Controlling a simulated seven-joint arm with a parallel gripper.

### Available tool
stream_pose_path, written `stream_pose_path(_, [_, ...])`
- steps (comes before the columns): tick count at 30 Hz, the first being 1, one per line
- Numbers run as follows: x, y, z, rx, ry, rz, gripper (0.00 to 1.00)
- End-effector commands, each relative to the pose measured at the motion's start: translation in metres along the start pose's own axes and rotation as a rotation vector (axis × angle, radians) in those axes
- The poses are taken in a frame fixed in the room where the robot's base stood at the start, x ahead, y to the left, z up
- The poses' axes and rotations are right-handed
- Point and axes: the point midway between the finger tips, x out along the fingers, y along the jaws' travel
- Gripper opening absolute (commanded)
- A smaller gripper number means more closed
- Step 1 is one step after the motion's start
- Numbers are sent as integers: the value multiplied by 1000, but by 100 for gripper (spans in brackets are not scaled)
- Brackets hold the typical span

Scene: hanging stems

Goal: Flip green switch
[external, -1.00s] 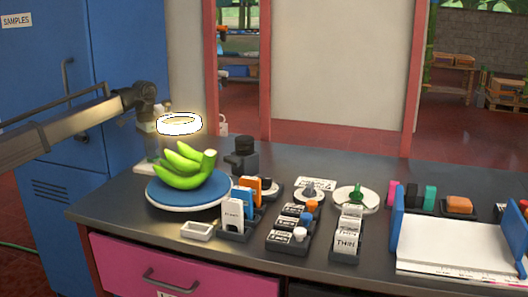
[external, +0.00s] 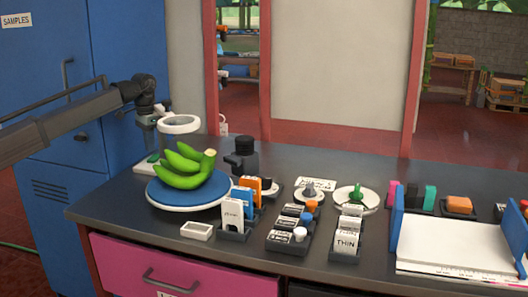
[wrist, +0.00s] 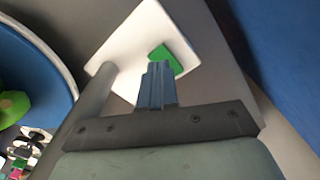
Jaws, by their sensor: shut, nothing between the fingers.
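The green switch (wrist: 171,60) sits on a white square base (wrist: 140,32) in the wrist view. A small green patch of the switch (external: 153,158) shows at the table's back left in the external view, on the base (external: 142,168). My gripper (wrist: 157,66) is shut and empty. Its fingertips overlap the left part of the switch in the wrist view; I cannot tell if they touch it. In the external view my gripper (external: 150,150) points down at the base. The ring-shaped lamp (external: 180,124) above the base is unlit, and its post is partly hidden.
Green bananas (external: 185,168) lie on a blue round plate (external: 165,198) just in front of the switch. A dark microscope-like object (external: 242,158) stands to the right. Blue cabinets (external: 40,120) rise behind my arm.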

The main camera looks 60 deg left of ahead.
Motion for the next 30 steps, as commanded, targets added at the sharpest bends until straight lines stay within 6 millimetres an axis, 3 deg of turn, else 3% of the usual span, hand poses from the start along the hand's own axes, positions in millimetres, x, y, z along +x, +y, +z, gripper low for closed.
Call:
stream_pose_path(18, [-39, 0, 0, 0, 1, 0, 0])
stream_pose_path(30, [-42, 0, 0, -7, 7, 1, 0])
